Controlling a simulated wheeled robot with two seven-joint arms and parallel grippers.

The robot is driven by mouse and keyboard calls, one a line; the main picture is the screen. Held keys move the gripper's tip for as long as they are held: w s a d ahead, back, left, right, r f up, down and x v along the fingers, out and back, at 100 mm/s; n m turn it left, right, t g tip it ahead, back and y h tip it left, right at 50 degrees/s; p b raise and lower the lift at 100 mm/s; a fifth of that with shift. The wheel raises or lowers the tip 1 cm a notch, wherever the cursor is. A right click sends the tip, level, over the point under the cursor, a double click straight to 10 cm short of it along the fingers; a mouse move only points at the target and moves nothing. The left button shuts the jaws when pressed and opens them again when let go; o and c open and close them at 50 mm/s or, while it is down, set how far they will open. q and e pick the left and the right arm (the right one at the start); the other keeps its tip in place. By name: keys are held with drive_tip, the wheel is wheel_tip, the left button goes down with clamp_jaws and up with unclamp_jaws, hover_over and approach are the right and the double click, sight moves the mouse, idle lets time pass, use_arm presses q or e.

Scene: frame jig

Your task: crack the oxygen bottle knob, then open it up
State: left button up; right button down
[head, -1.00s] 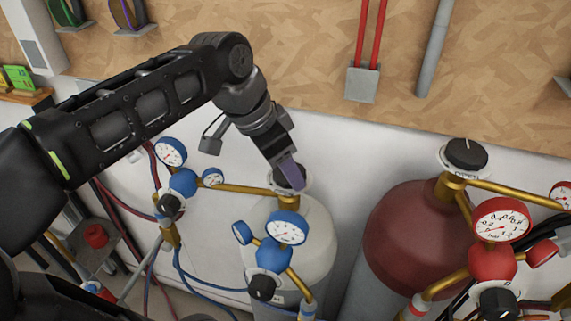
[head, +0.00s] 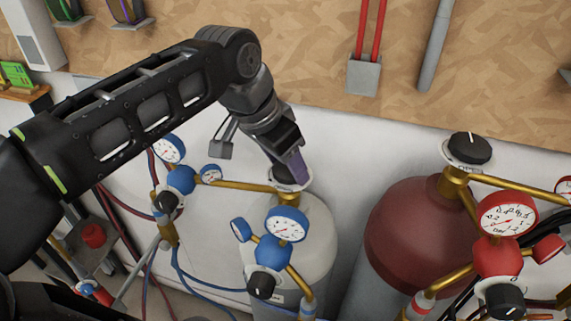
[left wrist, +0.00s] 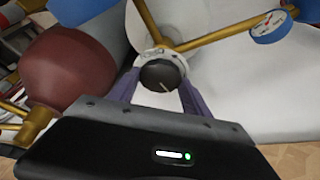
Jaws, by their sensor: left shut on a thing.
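The oxygen bottle (head: 312,232) is the white-grey cylinder with blue gauges, in the middle of the head view. Its black knob (left wrist: 162,75) sits on a round white dial plate at the top of the valve. The knob's white pointer line shows in the left wrist view. My left gripper (head: 295,170) reaches down onto the knob from above. In the left wrist view its two purple fingers (left wrist: 158,92) stand one on each side of the knob, shut on it. In the head view the gripper hides most of the knob. My right gripper is not in view.
A dark red bottle (head: 415,235) with its own black knob (head: 467,149) and red regulator (head: 497,257) stands to the right. Blue regulators (head: 268,254) and brass pipes (head: 245,186) crowd the oxygen valve. A wooden wall panel (head: 300,50) is behind.

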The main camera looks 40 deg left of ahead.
use_arm(q)
drive_tip(key=shift+d+n+y+b, duration=0.1)
drive_tip(key=shift+n+y+b, duration=0.55)
drive_tip(key=shift+n, duration=0.95)
drive_tip(key=o, duration=1.4)
